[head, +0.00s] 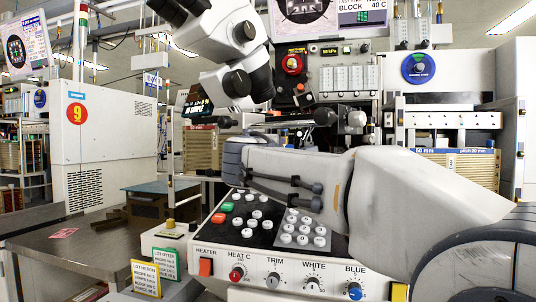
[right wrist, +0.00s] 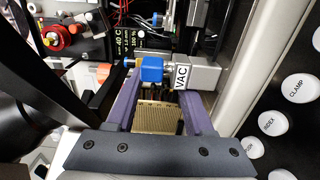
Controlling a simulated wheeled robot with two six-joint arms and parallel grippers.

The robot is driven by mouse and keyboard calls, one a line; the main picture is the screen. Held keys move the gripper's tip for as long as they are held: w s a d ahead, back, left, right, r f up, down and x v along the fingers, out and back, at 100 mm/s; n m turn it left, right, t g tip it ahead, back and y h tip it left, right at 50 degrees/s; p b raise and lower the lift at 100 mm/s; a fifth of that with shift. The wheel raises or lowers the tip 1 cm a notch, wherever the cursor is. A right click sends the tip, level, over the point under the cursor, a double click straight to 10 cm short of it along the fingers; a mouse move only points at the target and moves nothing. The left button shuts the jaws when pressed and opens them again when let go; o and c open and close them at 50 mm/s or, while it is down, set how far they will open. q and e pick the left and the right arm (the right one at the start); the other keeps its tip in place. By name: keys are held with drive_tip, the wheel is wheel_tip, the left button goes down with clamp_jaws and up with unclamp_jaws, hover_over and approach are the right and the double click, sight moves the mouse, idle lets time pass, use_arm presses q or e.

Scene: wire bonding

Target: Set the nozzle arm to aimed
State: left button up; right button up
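In the right wrist view, a blue block (right wrist: 152,69) sits beside a grey metal block (right wrist: 198,73) with a white VAC label. I cannot tell for sure whether these belong to the nozzle arm or which setting it has. My right gripper (right wrist: 158,84) has its two purple fingers spread apart, with the blue block near the tips. I see no grip on it. In the head view my right arm reaches in from the right across the machine, and its wrist hides the fingers and the work area behind. My left gripper is out of view.
A microscope (head: 237,62) hangs above the machine. A button panel (head: 270,222) with rotary knobs stands in front. A red round knob (head: 292,64) is at the back. A tan slotted magazine (right wrist: 157,118) lies below the fingers.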

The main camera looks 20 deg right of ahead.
drive_tip(key=p+v, duration=0.1)
drive_tip(key=v, duration=0.8)
drive_tip(key=shift+s+a, duration=0.1)
drive_tip(key=shift+a, duration=0.05)
drive_tip(key=shift+s+a, duration=0.25)
drive_tip(key=shift+s, duration=0.3)
drive_tip(key=shift+f, duration=0.1)
